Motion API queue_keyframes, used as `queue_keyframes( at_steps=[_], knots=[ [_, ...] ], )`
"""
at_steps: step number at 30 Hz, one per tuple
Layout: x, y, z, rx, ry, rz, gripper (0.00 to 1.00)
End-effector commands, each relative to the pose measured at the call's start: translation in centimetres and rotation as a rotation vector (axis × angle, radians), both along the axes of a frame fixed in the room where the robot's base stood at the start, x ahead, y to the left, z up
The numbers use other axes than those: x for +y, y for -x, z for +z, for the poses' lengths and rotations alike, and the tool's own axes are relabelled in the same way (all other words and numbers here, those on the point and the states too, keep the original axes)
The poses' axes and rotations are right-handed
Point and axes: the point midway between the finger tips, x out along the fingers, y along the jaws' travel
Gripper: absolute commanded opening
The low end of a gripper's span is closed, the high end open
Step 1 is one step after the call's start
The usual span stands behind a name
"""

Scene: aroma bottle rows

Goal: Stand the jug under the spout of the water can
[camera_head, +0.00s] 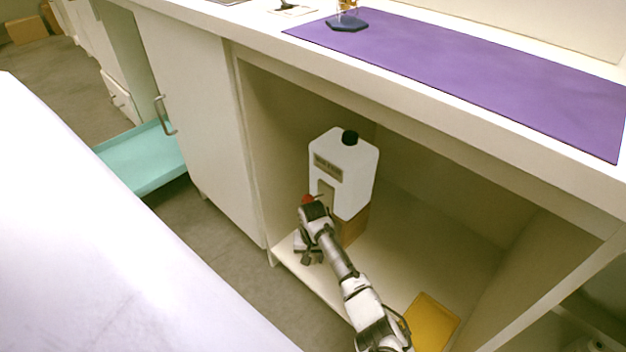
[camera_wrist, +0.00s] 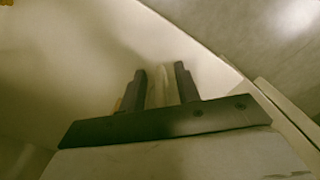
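The water can (camera_head: 356,182) is a white, boxy container with a black cap and a label, standing inside the open cabinet bay. A small red part (camera_head: 308,198), apparently its tap, shows at its front left, just above my wrist. My gripper (camera_head: 309,258) points down near the cabinet floor's front edge, in front of and below the can. In the wrist view its two dark fingers (camera_wrist: 161,88) stand a little apart with a pale strip between them. I cannot tell whether that strip is part of the jug or the background. No jug is clearly visible.
The can rests on a brown block (camera_head: 352,228). A yellow board (camera_head: 430,320) lies on the cabinet floor (camera_head: 430,245) to the right. The cabinet's left wall and overhead counter bound the bay. A teal drawer (camera_head: 145,165) stands out at left.

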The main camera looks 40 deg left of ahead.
Motion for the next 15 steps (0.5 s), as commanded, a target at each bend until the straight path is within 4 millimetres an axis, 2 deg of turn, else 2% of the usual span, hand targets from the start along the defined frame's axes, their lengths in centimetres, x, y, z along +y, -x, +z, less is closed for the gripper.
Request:
queue_keyframes(
  at_steps=[8, 15],
  knots=[
    [0.0, 0.0, 2.1, 0.000, 0.000, 0.000, 0.32],
    [0.0, 0.0, 5.4, 0.001, 0.000, 0.001, 0.32]
  ],
)
